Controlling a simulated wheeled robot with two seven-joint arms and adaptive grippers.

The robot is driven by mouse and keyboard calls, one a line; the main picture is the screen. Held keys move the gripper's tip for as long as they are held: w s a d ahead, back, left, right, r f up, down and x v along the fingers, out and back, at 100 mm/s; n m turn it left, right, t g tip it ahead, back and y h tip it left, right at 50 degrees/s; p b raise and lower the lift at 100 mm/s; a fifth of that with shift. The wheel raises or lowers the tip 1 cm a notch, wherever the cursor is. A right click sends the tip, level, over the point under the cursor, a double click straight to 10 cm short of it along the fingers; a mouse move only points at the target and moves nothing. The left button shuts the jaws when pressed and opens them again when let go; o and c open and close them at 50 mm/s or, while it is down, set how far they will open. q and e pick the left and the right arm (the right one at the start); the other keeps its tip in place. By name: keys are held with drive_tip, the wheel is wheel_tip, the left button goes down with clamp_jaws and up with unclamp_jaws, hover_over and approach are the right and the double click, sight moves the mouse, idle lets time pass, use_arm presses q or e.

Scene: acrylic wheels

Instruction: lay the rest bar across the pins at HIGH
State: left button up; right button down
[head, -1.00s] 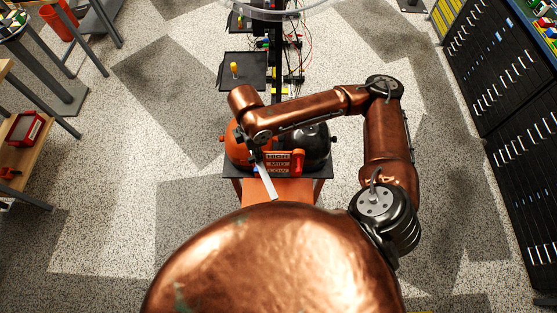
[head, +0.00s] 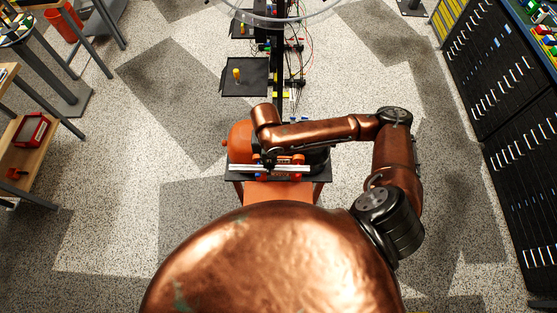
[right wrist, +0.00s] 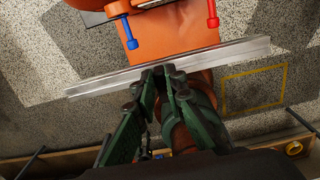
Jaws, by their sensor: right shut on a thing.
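The rest bar (head: 297,168), a long flat silver strip, lies level across the front of the orange stand in the head view. My right gripper (head: 268,163) is shut on it near its middle. In the right wrist view the fingertips (right wrist: 166,72) pinch the bar (right wrist: 225,56). A blue pin (right wrist: 131,36) and a red pin (right wrist: 212,16) show beyond the bar there, with a visible gap between their ends and the bar. The level labels are mostly hidden behind the bar and gripper, so I cannot tell which level these pins mark. My left gripper is out of view.
The orange rounded body (head: 240,142) stands on a black-edged platform (head: 236,178) behind the bar. My arm covers its right side. A black stand with wires (head: 278,75) rises behind. Dark drawer cabinets (head: 500,120) line the right. Speckled floor is open on both sides.

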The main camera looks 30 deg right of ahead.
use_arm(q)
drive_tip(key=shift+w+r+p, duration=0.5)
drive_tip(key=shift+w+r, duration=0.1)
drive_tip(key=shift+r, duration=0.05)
use_arm(e)
drive_tip(key=w+d+f, duration=0.3)
drive_tip(key=d+f, duration=0.2)
drive_tip(key=f, duration=0.4)
drive_tip(key=shift+d+f, duration=0.35)
drive_tip(key=shift+d, duration=0.05)
drive_tip(key=shift+w+f, duration=0.1)
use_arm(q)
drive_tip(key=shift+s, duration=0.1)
use_arm(e)
drive_tip(key=c, duration=2)
unclamp_jaws()
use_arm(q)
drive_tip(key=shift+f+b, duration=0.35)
use_arm(e)
wheel_tip(320, 180, up, 12)
drive_tip(key=shift+r, duration=0.15)
